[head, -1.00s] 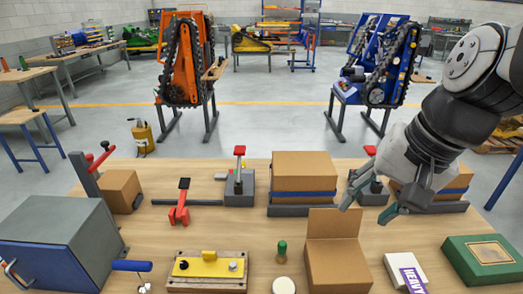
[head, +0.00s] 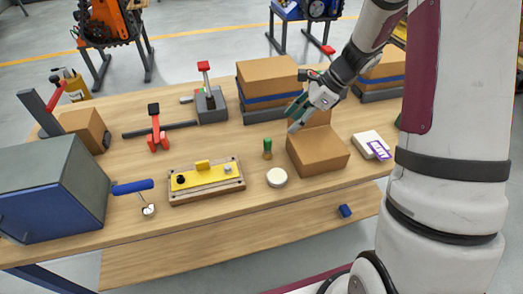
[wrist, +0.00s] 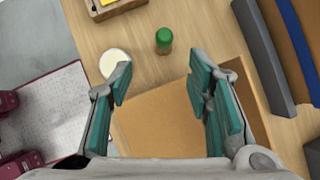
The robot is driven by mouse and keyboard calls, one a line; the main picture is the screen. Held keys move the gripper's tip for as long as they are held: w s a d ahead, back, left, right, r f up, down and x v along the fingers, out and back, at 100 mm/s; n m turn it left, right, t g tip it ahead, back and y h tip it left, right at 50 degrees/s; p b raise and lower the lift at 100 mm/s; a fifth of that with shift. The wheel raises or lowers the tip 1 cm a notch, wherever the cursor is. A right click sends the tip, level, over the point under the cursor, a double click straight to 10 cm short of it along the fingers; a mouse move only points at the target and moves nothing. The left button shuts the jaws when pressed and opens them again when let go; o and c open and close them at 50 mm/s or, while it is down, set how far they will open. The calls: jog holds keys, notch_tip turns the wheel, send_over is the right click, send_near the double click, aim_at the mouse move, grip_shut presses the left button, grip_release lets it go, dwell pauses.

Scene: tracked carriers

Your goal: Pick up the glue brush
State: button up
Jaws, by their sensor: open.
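A small upright item with a green top and an amber-brown lower part (head: 267,148) stands on the bench. It looks like the glue brush, but I cannot make out bristles. It also shows in the wrist view (wrist: 164,40), just beyond and between my fingertips. My gripper (head: 297,115) is open and empty, above the open cardboard box and to the right of the green-topped item. In the wrist view my gripper (wrist: 160,75) has its two teal fingers wide apart, touching nothing that I can see.
The open cardboard box (head: 318,154) lies under my gripper. A round white-topped item (head: 277,177) stands beside the green-topped one. A yellow plate on a wooden base (head: 205,178) is to the left. Strapped cartons (head: 268,78) stand behind. Bare bench lies left of the green-topped item.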

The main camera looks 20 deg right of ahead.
aim_at(267, 147)
jog(key=x, duration=0.5)
jog(key=b+x, duration=0.1)
jog(key=x, duration=0.4)
jog(key=d+x, duration=0.1)
jog(key=x, duration=0.4)
jog(key=shift+w+a+f+b, duration=0.1)
jog(key=shift+w+f+b, duration=0.2)
grip_shut()
